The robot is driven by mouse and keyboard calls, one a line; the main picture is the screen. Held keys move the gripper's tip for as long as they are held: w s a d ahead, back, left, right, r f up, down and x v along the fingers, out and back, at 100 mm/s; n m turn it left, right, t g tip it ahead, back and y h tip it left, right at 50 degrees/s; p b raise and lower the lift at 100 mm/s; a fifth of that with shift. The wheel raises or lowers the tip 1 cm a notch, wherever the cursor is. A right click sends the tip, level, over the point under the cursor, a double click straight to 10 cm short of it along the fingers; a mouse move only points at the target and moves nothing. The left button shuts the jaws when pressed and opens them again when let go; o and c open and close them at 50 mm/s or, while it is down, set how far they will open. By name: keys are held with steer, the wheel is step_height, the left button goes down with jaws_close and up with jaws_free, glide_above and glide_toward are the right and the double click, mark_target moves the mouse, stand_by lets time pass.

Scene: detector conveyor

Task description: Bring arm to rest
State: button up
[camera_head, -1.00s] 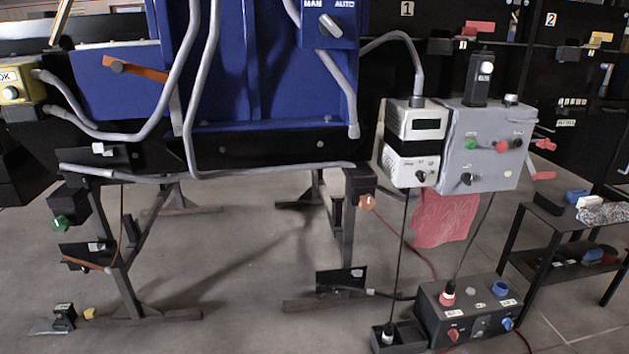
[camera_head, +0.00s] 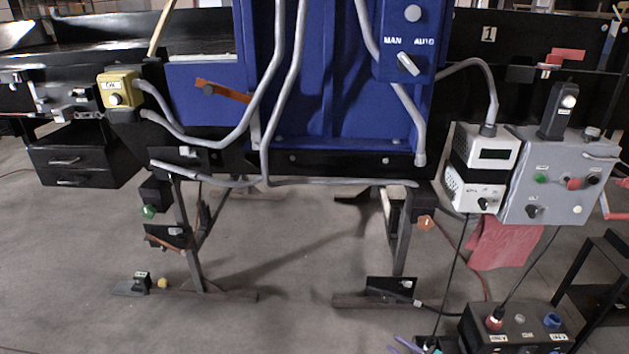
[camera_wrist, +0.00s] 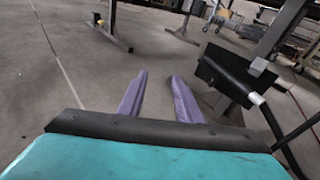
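My gripper (camera_wrist: 161,76) shows in the wrist view as two purple fingers with a clear gap between them. It is open, and nothing is between the fingers. They point out over bare grey floor. A dark plate (camera_wrist: 228,75) with a cable stands to their right, apart from them. In the head view, small purple and blue tips (camera_head: 405,346), probably my gripper, show at the bottom edge, left of the black floor box. The rest of the arm is out of that view.
The blue machine (camera_head: 335,75) stands on dark legs ahead. A grey control box (camera_head: 553,205) and a white meter unit (camera_head: 480,180) hang at right. A black box (camera_head: 515,330) with plugs sits on the floor. Drawers (camera_head: 85,157) are at left. Floor under the machine is mostly open.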

steer(key=s+a+r+n+g+p, duration=0.25)
steer(key=s+a+g, duration=0.2)
steer(key=a, duration=0.35)
steer(key=s+a+r+n+g+y+p, duration=0.1)
steer(key=s+a+r+n+g+p, duration=0.15)
steer(key=s+a+n, duration=0.4)
steer(key=s+a+r+n+g+p, duration=0.1)
steer(key=s+a+r+g+p, duration=0.2)
steer(key=a, duration=0.7)
steer(key=s+r+n+g+h+p, duration=0.3)
steer(key=s+n+g+h+p, duration=0.5)
steer(key=s, duration=1)
steer(key=s+d+r+n+h+b, duration=0.1)
steer(key=s+d+n+h+b, duration=0.2)
steer(key=s+d+n, duration=0.2)
steer(key=d+n, duration=0.3)
steer(key=d, duration=0.2)
steer(key=shift+s+d+r+n, duration=0.2)
steer(key=shift+r+n, duration=0.15)
steer(key=shift+n, duration=0.05)
